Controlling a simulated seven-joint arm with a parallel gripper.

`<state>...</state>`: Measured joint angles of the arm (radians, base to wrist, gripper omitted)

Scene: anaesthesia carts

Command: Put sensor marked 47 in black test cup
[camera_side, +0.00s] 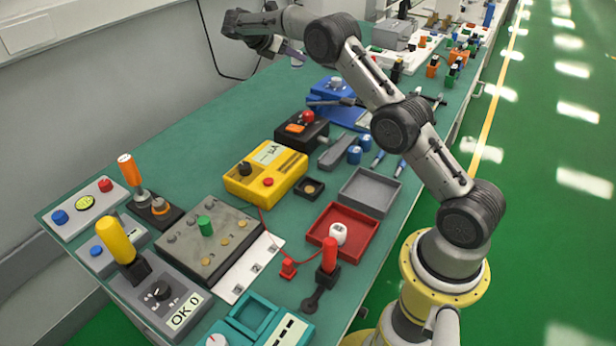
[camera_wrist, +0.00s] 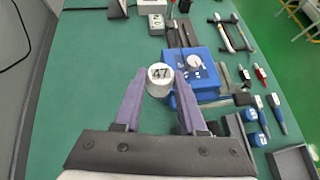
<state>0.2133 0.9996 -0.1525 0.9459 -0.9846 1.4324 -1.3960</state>
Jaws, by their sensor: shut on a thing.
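My gripper (camera_wrist: 158,92) is shut on a white round sensor marked 47 (camera_wrist: 160,76), held between the purple fingertips with its number facing the wrist camera. In the side view my gripper (camera_side: 290,52) is over the far left part of the green bench, near the wall. A small white bit of the sensor (camera_side: 297,62) shows under the fingers there. The black test cup (camera_side: 309,187), small and square, stands on the bench right of the yellow meter, well away from my gripper. Its inside looks empty.
A white sensor (camera_side: 338,233) sits in the red tray (camera_side: 317,233); its mark is unreadable. A grey tray (camera_side: 370,190), a yellow meter (camera_side: 265,175) and a black box with a red knob (camera_side: 301,130) surround the cup. A blue device (camera_wrist: 196,72) is near my gripper. The bench's left back is clear.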

